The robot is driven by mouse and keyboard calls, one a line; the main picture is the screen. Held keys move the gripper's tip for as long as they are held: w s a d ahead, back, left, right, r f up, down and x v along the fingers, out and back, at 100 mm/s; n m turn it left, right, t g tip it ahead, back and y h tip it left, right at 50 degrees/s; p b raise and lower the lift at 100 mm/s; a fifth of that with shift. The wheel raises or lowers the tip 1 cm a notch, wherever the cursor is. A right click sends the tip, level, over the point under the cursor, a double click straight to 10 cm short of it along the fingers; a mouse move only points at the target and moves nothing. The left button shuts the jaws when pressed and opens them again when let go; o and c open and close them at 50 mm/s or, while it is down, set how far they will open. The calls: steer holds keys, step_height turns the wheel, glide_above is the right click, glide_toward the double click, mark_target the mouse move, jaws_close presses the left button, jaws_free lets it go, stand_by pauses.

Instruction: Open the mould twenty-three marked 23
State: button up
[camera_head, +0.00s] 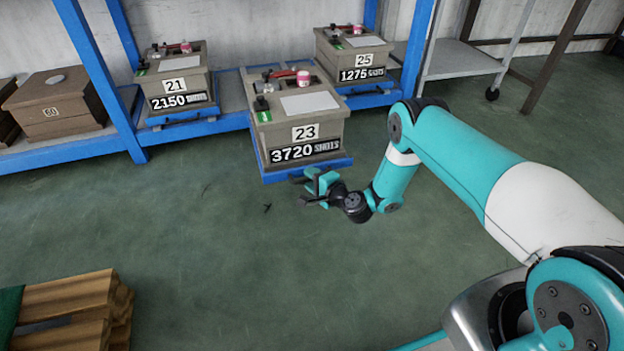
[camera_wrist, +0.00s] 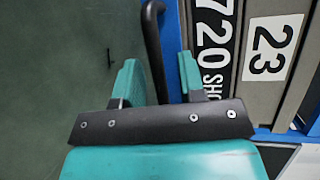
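Mould 23 (camera_head: 322,125) is a grey-brown box with a white "23" label and a "3720 SHOTS" plate. It stands on a blue tray (camera_head: 272,176) that juts out in front of the shelf, farther out than its neighbours. Its lid looks shut. My gripper (camera_head: 310,188) is low at the tray's front edge. In the wrist view, a dark handle bar (camera_wrist: 153,40) runs between its two teal fingers (camera_wrist: 160,75), with gaps visible beside it. The mould's labelled front (camera_wrist: 258,60) is to the right there.
Mould 21 (camera_head: 182,88) stands on the blue shelf (camera_head: 60,150) to the left, mould 25 (camera_head: 360,58) to the right. A brown box (camera_head: 55,108) is at far left. The green floor (camera_head: 220,260) in front is clear.

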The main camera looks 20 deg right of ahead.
steer(key=shift+d, duration=0.15)
steer(key=shift+s+d, duration=0.1)
steer(key=shift+s, duration=0.15)
steer(key=p+v, duration=1.6)
steer(key=p, duration=0.5)
steer(key=shift+s+r+p, duration=0.15)
steer(key=shift+s+p, duration=0.2)
steer(key=shift+d, duration=0.15)
